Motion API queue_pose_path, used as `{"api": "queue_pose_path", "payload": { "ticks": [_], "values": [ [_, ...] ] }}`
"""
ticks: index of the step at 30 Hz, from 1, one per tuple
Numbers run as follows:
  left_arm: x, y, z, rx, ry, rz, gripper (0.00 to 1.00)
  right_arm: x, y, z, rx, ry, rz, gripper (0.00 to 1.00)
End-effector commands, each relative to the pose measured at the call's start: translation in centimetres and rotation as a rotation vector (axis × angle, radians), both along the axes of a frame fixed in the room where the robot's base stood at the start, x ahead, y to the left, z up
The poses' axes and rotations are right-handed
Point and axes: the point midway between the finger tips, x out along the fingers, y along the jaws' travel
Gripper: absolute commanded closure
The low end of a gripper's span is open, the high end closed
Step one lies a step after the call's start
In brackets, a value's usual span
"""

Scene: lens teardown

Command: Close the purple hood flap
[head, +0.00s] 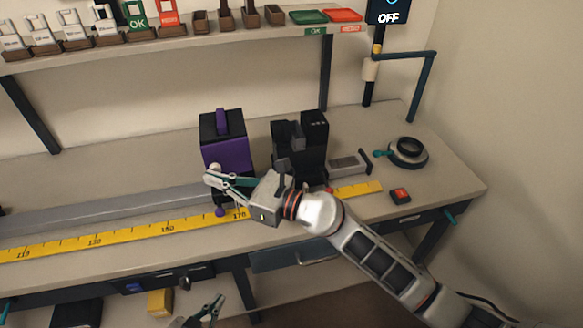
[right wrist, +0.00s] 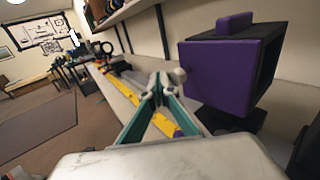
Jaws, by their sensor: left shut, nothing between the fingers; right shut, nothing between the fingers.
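The purple hood flap (head: 226,155) is the upright front panel of a black box-shaped hood (head: 211,129) with a purple handle on top. In the right wrist view the flap (right wrist: 222,75) stands large at the right, against the black hood body (right wrist: 268,60). I cannot tell whether it is fully flush. My right gripper (head: 208,179) is shut and empty, in front of the flap's lower part. Its fingertips (right wrist: 160,80) show just left of the flap, by a pale round knob (right wrist: 179,75); contact is unclear. My left gripper (head: 217,305) is shut and empty, low in front of the bench.
A grey rail (head: 100,219) and a yellow ruler (head: 100,239) run along the bench. A black device (head: 313,135) stands right of the hood. A round dark part (head: 408,151) and a red button (head: 400,195) are farther right. A shelf (head: 160,42) hangs above.

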Motion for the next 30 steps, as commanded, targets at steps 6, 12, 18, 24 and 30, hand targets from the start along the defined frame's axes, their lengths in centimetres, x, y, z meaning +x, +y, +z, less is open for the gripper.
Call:
{"api": "queue_pose_path", "payload": {
  "ticks": [6,12,18,24,30],
  "values": [
    [0.12,-0.02,0.27,-0.001,-0.004,0.000,1.00,0.33,0.49,0.02,0.001,0.000,0.000,1.00],
    [0.07,-0.02,0.23,-0.001,-0.003,0.000,1.00,0.39,0.58,0.02,0.001,0.001,0.000,1.00],
    [-0.09,-0.01,0.03,-0.001,0.001,0.000,1.00,0.38,0.57,0.02,0.001,0.001,0.000,1.00],
    [-0.23,0.01,-0.20,0.001,0.006,0.000,1.00,0.40,0.52,0.01,0.001,0.000,0.000,1.00],
    [-0.22,0.02,-0.41,0.001,0.005,0.000,1.00,0.70,0.06,-0.05,0.000,-0.001,0.000,1.00]
  ]
}}
